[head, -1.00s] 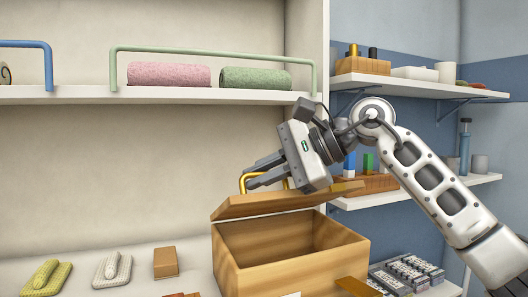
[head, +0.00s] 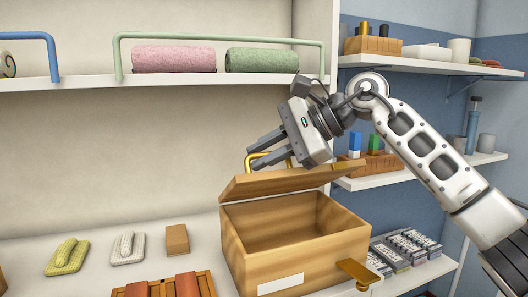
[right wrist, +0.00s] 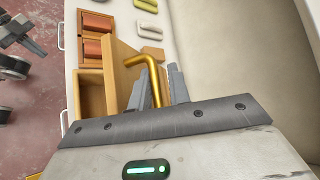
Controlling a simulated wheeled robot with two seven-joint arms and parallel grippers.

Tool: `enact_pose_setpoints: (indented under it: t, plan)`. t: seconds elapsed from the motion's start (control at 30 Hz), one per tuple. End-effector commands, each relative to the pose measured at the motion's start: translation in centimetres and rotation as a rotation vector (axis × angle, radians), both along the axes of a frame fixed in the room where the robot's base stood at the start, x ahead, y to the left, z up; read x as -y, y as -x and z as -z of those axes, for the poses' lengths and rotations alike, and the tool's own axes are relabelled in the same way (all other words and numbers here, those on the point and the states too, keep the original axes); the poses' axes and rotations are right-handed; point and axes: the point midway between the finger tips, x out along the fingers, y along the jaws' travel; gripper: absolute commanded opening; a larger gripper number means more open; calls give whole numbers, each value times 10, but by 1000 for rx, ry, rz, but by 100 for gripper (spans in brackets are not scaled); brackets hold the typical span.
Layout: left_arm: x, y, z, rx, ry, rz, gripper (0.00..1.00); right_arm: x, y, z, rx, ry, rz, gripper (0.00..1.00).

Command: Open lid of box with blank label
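A wooden box (head: 300,262) stands on the white shelf, with a blank white label (head: 281,284) on its front and a gold hasp (head: 358,272) beside it. Its lid (head: 285,182) is raised and tilted at the back, so the empty-looking inside shows. A gold handle (head: 268,159) is on the lid. My left gripper (right wrist: 30,35) seems to show at the left edge of the right wrist view, too small to read.
Grey labelled packs (head: 405,250) lie right of the box. A tray with reddish-brown rolls (head: 187,285), a brown block (head: 176,240) and two brushes (head: 67,256) lie left. An upper shelf (head: 170,80) holds towels behind a green rail.

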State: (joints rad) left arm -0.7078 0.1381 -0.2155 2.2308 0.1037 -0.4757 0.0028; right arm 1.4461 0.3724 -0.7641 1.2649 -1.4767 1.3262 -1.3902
Motion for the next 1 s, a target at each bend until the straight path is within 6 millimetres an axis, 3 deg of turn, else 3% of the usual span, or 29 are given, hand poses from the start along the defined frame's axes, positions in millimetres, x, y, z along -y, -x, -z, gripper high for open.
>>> enact_pose_setpoints:
  t: [0.3, 0.47, 1.0]
  plan:
    - [0, 0, 0, 0, 0, 0, 0, 1, 0, -1, 1, -1, 1, 19]
    - [0, 0, 1, 1, 0, 0, 0, 14, 4, -9, 2, -3, 2, 19]
    - [0, -1, 0, 4, 0, 0, 0, 112, 33, -71, 0, -2, 3, 19]
